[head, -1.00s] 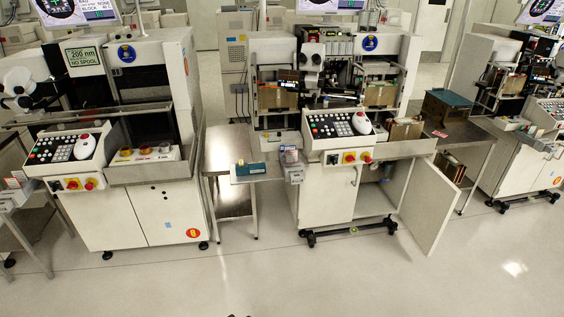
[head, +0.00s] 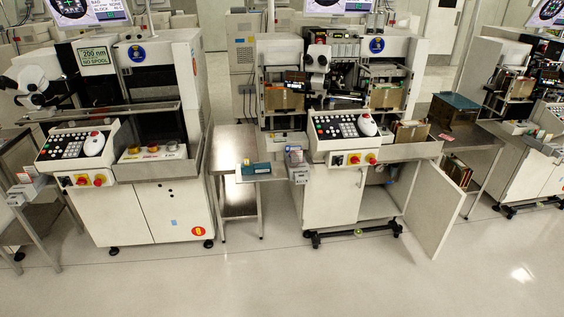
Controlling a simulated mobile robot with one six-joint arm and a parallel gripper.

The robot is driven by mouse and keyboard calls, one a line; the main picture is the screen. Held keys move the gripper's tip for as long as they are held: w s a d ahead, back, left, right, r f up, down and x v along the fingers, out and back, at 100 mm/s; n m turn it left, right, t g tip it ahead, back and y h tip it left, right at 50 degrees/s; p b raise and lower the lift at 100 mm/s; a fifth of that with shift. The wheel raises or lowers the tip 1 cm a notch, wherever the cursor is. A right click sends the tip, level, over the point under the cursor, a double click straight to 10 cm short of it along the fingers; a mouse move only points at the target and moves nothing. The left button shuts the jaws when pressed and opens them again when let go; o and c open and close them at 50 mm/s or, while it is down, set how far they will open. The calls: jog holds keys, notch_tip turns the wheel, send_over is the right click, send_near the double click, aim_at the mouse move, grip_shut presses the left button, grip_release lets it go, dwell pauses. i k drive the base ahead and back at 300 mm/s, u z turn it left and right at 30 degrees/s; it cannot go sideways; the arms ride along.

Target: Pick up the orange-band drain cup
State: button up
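I cannot make out an orange band on any cup at this distance. A small bluish-white object (head: 392,173), too small to identify, shows inside the open cabinet of the middle machine. My gripper is not in view.
The open cabinet door (head: 436,208) of the middle machine juts into the aisle. A steel side table (head: 238,180) stands between the two machines. The floor (head: 270,285) in front is clear.

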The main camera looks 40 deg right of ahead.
aim_at(291, 160)
jog(key=i, duration=1)
jog(key=u, duration=0.05)
